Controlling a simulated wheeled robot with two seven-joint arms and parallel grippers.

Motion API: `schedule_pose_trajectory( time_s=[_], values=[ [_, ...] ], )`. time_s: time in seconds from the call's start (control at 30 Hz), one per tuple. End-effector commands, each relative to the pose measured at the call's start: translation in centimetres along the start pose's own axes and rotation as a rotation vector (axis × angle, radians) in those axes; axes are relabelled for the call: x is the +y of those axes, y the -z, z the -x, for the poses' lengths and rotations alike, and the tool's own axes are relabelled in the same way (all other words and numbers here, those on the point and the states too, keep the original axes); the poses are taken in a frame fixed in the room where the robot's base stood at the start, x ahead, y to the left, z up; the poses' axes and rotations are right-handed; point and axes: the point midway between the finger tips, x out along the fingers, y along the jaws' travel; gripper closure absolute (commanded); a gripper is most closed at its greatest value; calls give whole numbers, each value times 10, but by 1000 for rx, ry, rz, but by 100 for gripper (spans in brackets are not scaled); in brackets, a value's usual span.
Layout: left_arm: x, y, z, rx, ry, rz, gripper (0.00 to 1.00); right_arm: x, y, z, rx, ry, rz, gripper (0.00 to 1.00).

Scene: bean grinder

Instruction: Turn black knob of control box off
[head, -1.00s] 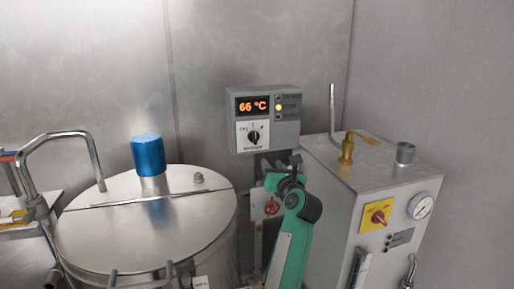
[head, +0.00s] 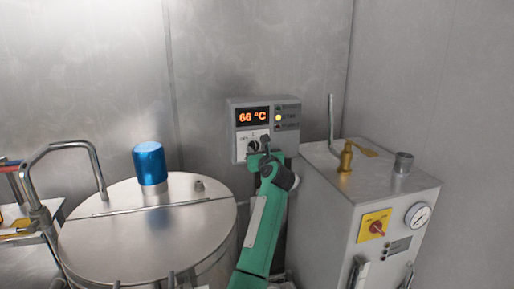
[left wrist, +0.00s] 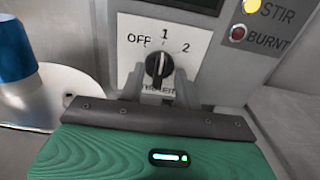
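The control box (head: 286,138) is a grey box on the back wall. Its orange display (head: 252,117) reads 66 °C. In the left wrist view its black knob (left wrist: 159,68) sits on a white plate (left wrist: 198,42) marked OFF, 1 and 2, and its pointer stands roughly upright at 1. My left gripper (left wrist: 157,85) is open, with one fingertip on each side of the knob's lower part. I cannot tell whether they touch it. In the head view the left gripper (head: 264,145) covers most of the knob. My right gripper is not in view.
A steel drum (head: 110,235) with a blue cap (head: 149,163) stands at left. A steel machine (head: 330,200) with a brass valve (head: 346,157), a red switch (head: 376,228) and a gauge (head: 418,215) stands at right. The stir lamp (left wrist: 251,6) glows yellow.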

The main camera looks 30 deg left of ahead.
Motion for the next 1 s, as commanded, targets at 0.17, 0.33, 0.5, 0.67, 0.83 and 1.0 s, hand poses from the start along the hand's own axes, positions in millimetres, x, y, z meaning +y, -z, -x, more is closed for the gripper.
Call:
schedule_pose_trajectory(
  time_s=[0.17, 0.33, 0.5, 0.67, 0.83, 1.0],
  values=[
    [0, 0, -9, 0, -1, -1, 66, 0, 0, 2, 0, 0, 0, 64],
    [0, 1, -10, 0, 0, 0, 66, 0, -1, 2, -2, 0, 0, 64],
    [0, 0, -10, 0, 0, -1, 82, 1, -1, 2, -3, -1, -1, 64],
    [0, 0, -10, 0, 0, -1, 100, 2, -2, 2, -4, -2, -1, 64],
    [0, 1, -9, 0, 0, 6, 100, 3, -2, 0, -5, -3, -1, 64],
    [0, 3, -9, 0, 1, 47, 100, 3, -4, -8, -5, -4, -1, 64]
  ],
)
